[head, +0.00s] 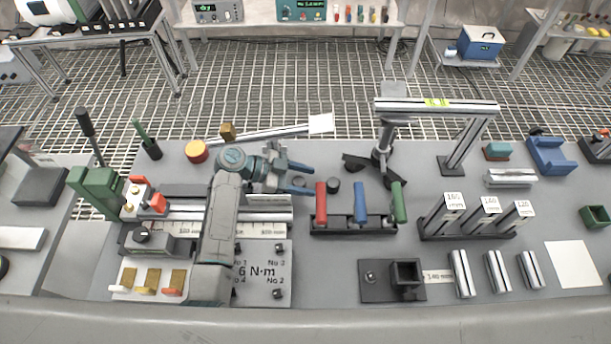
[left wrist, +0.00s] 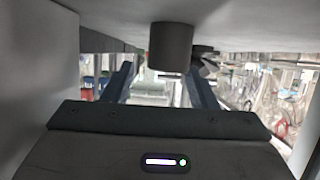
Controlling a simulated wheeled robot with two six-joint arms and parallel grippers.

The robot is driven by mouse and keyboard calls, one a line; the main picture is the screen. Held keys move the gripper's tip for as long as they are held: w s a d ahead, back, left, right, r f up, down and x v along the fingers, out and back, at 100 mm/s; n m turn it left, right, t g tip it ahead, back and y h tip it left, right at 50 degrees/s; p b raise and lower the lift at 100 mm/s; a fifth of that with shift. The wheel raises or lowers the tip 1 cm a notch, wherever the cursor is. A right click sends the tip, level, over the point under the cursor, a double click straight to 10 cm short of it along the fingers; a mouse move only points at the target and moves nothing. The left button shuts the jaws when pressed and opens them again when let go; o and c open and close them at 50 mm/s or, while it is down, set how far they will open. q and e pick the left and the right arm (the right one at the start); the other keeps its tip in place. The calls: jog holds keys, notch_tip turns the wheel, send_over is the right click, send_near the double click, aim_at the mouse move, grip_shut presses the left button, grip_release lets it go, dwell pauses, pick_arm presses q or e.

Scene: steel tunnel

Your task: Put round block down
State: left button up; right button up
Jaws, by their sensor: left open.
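My left gripper (head: 300,179) is open, with its blue-grey fingers spread just above the bench, left of the red-handled tool. A dark round block (left wrist: 170,47) stands upright against the grey bench surface in the left wrist view, which looks inverted. It is in line with the gap between the open fingers, and neither finger visibly touches it. In the head view its dark top (head: 299,183) shows partly between the fingers. Another small dark round piece (head: 333,185) stands just to the right, behind the tool rack. My right gripper is not in view.
A rack (head: 353,227) with red, blue and green handles stands close to the right of my gripper. A metal gantry (head: 437,105) stands behind it. A ruled rail fixture and torque plate (head: 264,283) lie near my left arm. A black block fixture (head: 378,281) is at the front.

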pick_arm(q)
jog(key=p+v, duration=0.1)
jog(key=v, duration=1)
jog(key=shift+w+a+r, duration=0.15)
jog(key=shift+a+r, duration=0.1)
jog(key=shift+r, duration=0.1)
dwell(0.6)
dwell(1.0)
